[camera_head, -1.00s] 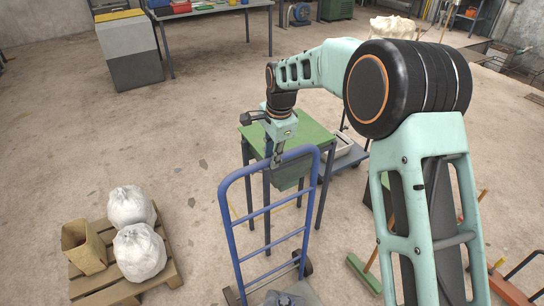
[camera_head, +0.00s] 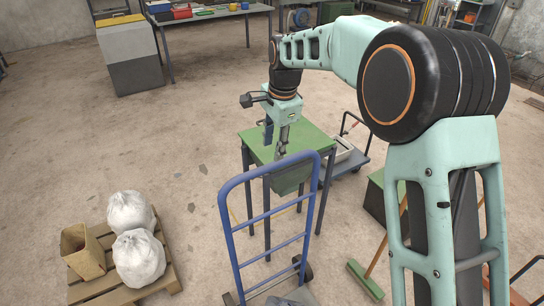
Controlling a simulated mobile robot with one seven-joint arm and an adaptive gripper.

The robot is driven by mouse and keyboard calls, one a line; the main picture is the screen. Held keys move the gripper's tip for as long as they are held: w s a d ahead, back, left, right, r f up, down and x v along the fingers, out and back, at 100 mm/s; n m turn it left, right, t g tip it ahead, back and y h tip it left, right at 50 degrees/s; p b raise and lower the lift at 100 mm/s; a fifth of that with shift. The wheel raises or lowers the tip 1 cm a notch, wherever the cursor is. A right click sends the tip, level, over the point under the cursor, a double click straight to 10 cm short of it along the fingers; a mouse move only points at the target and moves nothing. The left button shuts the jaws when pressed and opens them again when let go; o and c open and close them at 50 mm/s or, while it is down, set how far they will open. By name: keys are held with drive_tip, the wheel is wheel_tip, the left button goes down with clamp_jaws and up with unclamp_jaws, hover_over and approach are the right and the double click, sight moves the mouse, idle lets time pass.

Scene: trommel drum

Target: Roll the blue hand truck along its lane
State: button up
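The blue hand truck (camera_head: 240,255) stands upright in the lower middle, its curved top handle toward the green-topped table. One wheel (camera_head: 306,272) shows at its lower right; its foot is cut off by the bottom edge. My gripper (camera_head: 282,154) points down at the right part of the top handle, its fingertips just above or behind the bar. I cannot tell whether it touches the bar, or how far apart the fingers are. No lane marking is clear.
A green-topped table (camera_head: 312,140) stands right behind the hand truck. A pallet (camera_head: 150,283) with two white sacks (camera_head: 138,256) and an open box (camera_head: 83,252) is at left. The floor between pallet and hand truck is clear.

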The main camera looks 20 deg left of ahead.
drive_tip(key=v, duration=0.5)
idle(0.3)
